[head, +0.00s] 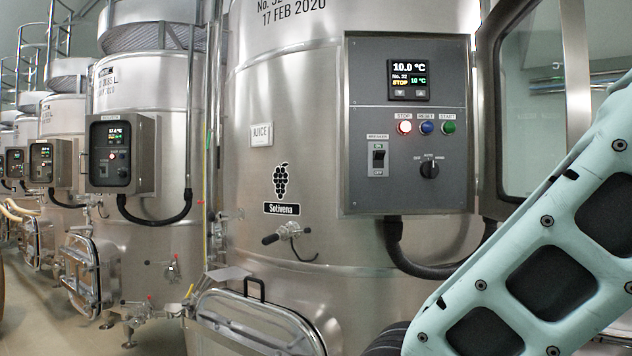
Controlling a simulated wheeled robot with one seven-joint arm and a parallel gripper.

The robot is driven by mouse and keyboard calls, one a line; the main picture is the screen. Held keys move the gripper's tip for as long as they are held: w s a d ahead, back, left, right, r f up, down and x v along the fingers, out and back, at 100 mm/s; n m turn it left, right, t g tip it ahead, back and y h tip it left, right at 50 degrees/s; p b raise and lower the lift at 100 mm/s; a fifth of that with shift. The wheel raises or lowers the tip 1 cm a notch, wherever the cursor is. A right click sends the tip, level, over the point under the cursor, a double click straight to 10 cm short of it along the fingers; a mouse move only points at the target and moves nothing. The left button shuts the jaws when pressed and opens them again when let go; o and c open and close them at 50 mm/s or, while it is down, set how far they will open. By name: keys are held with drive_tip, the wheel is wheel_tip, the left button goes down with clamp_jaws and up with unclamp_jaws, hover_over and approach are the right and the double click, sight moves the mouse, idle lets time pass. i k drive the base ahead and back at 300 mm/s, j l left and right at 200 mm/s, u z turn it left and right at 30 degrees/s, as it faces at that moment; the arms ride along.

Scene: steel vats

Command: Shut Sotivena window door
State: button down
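The Sotivena vat (310,170) is a large steel tank with a grape logo and a black "Sotivena" label (281,209). Its grey control box (409,185) is uncovered, with a display, several buttons, a breaker switch and a rotary knob in view. The window door (490,120), a metal frame around a glass pane, stands open at the right side of the box, swung out to the right. Its lower right part is hidden behind a mint-green link of mine. My gripper is not in view, so its state and its place relative to the door cannot be seen.
A black cable (425,268) curves down below the box. A small valve handle (290,233) sticks out from the vat. A hatch with a handle (255,315) is low at the front. More vats with control boxes (122,153) line the left. Some floor (150,335) shows there.

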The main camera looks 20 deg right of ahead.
sight(494, 203)
drive_tip(key=l, duration=0.5)
drive_tip(key=k+l+u, duration=0.15)
drive_tip(key=l, duration=0.85)
drive_tip(key=k+l+u, duration=0.1)
drive_tip(key=l, duration=0.4)
drive_tip(key=k, duration=0.05)
